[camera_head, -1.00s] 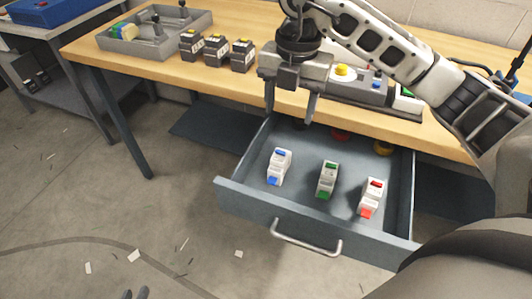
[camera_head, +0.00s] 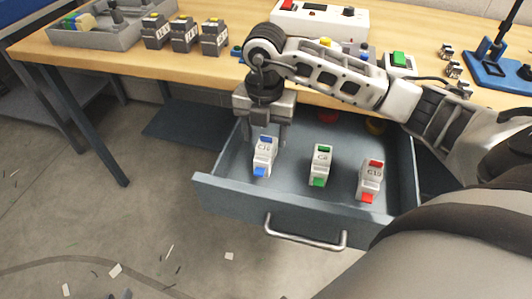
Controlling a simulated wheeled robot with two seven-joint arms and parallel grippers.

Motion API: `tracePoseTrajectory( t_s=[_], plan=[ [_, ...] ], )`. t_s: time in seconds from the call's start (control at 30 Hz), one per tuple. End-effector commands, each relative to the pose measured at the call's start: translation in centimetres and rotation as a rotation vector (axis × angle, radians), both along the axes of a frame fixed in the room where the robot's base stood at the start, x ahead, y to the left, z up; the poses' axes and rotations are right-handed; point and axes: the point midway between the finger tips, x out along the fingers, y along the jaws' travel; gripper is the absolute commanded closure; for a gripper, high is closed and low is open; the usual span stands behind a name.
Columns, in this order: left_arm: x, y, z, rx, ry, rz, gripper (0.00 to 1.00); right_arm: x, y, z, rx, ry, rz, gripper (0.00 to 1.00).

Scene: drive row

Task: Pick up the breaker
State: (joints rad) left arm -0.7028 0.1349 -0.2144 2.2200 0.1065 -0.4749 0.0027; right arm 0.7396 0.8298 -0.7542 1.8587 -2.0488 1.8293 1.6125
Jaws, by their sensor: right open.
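Three white breakers stand in the open grey drawer (camera_head: 300,209). The left one, with blue parts (camera_head: 263,158), is below my right gripper. The middle one, with green parts (camera_head: 320,167), and the right one, with red parts (camera_head: 370,181), stand free; the right one's label looks like C10. My right gripper (camera_head: 266,137) points down, open, with its fingers at the upper part of the blue breaker; I cannot tell whether they touch it. My left gripper is not in view.
The wooden bench (camera_head: 140,59) above the drawer holds a grey tray (camera_head: 95,36), several dark blocks (camera_head: 184,35) and a white box with a display (camera_head: 320,19). The drawer handle (camera_head: 305,241) sticks out in front.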

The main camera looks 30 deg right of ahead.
Motion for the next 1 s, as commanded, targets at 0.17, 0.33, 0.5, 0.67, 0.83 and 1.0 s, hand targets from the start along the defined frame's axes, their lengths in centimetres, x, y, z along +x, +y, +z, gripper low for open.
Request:
tracePoseTrajectory(
  t_s=[0.17,0.33,0.5,0.67,0.83,1.0],
  plan=[
    [0.0,0.0,0.1,0.001,-0.001,0.0,0.79,-0.1,0.0,-1.8,0.0,0.004,0.001,0.42],
    [0.0,0.0,0.0,0.001,-0.001,0.0,0.79,-0.2,-0.1,-4.4,0.0,0.003,0.0,0.42],
    [0.0,0.0,-0.1,0.0,-0.001,-0.001,0.79,-0.1,-0.1,-5.4,0.0,0.0,0.001,0.42],
    [0.0,0.0,-0.1,0.001,-0.002,-0.002,0.79,-0.1,-0.1,-5.3,0.001,-0.001,0.001,0.42],
    [0.0,0.0,-0.1,0.001,-0.002,-0.002,0.79,-0.1,-0.1,-5.3,0.001,-0.001,0.001,0.84],
    [-0.1,0.0,0.0,0.001,-0.002,-0.002,0.79,-0.1,-0.1,-5.2,0.001,-0.002,0.001,0.96]
  ],
)
